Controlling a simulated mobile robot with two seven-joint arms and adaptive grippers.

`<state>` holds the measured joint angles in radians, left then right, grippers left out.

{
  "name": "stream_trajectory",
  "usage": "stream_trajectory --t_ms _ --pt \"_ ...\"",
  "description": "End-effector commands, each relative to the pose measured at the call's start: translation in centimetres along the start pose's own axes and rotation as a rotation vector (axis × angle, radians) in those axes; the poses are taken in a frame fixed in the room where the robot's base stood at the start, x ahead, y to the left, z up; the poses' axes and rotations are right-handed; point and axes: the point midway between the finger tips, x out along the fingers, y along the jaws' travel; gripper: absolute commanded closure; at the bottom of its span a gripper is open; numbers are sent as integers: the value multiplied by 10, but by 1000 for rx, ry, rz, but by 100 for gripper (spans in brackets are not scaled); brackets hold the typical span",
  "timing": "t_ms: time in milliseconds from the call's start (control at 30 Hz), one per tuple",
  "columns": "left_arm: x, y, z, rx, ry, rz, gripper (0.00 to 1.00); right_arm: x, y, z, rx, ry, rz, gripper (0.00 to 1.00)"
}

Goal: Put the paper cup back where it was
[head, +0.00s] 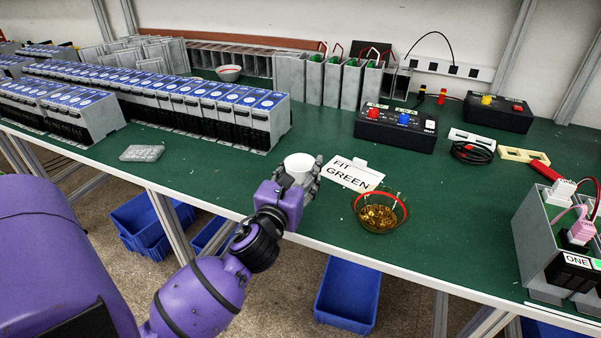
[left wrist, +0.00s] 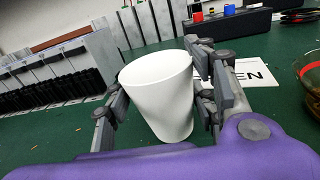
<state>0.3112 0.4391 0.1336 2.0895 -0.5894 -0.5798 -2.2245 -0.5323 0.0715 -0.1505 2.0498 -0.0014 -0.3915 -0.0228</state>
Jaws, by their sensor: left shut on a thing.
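The white paper cup (head: 299,163) is upright at the front of the green bench (head: 200,169) in the head view. My left gripper (head: 298,180) is shut around it, with a finger on either side. In the left wrist view the cup (left wrist: 160,95) stands between the fingers of my left gripper (left wrist: 160,108), looking slightly tilted in that picture. I cannot tell whether the cup's base touches the bench. My right gripper is not in view.
Rows of grey-blue modules (head: 235,110) fill the left and back. Green bench is free behind the cup.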

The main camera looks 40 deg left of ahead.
Motion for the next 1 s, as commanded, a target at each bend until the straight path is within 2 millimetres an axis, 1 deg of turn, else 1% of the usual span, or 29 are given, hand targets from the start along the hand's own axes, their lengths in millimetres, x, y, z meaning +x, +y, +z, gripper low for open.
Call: stream_trajectory --t_ms 267,367,400,533,800,900,1000 --pt "0 0 0 1 -1 0 74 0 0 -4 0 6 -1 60" --pt "0 0 -4 1 0 1 74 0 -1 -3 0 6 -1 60" --pt "0 0 -4 1 0 1 46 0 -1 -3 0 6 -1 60" --pt "0 0 -3 0 0 1 29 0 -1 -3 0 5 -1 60" --pt "0 0 -3 0 -1 0 29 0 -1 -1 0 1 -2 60" --pt "0 0 1 0 -3 0 29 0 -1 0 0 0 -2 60" --pt "-12 0 -1 0 0 -1 29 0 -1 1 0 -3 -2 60"
